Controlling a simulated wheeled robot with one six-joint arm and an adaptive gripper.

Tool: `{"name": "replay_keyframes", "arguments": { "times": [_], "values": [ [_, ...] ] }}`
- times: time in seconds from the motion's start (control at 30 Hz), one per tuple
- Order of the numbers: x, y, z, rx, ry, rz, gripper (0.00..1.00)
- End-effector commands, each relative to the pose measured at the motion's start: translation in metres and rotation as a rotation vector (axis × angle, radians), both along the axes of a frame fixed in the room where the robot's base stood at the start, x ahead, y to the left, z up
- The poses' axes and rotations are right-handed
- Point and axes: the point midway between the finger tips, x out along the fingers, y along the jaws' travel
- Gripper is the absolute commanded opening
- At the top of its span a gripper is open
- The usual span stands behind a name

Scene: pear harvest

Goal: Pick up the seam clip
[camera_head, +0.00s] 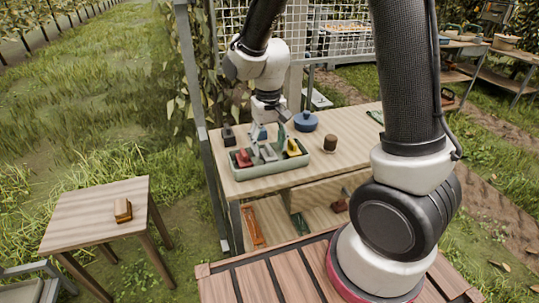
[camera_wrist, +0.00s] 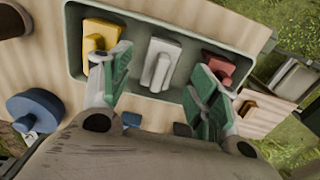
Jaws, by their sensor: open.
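A green tray (camera_head: 275,171) on the wooden bench holds a red clip-like piece (camera_head: 243,158), a grey one (camera_head: 268,153) and a yellow one (camera_head: 293,148). Which of them is the seam clip I cannot tell. In the wrist view the yellow piece (camera_wrist: 98,38), grey piece (camera_wrist: 160,64) and red piece (camera_wrist: 218,68) lie in a row in the tray (camera_wrist: 140,22). My gripper (camera_wrist: 160,85) is open and empty above the tray. Its green-padded fingers stand apart, with the grey piece showing between them. In the head view my gripper (camera_head: 270,133) partly hides the tray's back.
A blue lidded pot (camera_head: 305,121) and a brown cup (camera_head: 330,143) stand right of the tray; a dark block (camera_head: 229,135) stands left behind it. A small side table (camera_head: 85,215) at left holds a wooden block (camera_head: 122,210). A metal post (camera_head: 205,130) rises beside the bench.

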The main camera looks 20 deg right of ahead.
Motion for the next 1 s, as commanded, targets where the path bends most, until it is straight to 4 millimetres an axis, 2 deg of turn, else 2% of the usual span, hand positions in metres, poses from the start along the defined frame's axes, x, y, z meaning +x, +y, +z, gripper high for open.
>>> {"name": "replay_keyframes", "arguments": {
  "times": [0.1, 0.2, 0.47, 0.7, 1.0],
  "values": [
    [0.001, -0.001, -0.019, -0.001, 0.003, 0.000, 0.61],
    [0.001, -0.001, -0.029, -0.001, 0.002, 0.001, 0.61],
    [0.001, -0.001, -0.031, 0.000, 0.000, 0.001, 0.61],
    [0.001, -0.001, -0.031, 0.000, 0.000, 0.001, 0.17],
    [0.001, -0.001, -0.030, 0.000, -0.001, 0.001, 0.17]
  ]
}}
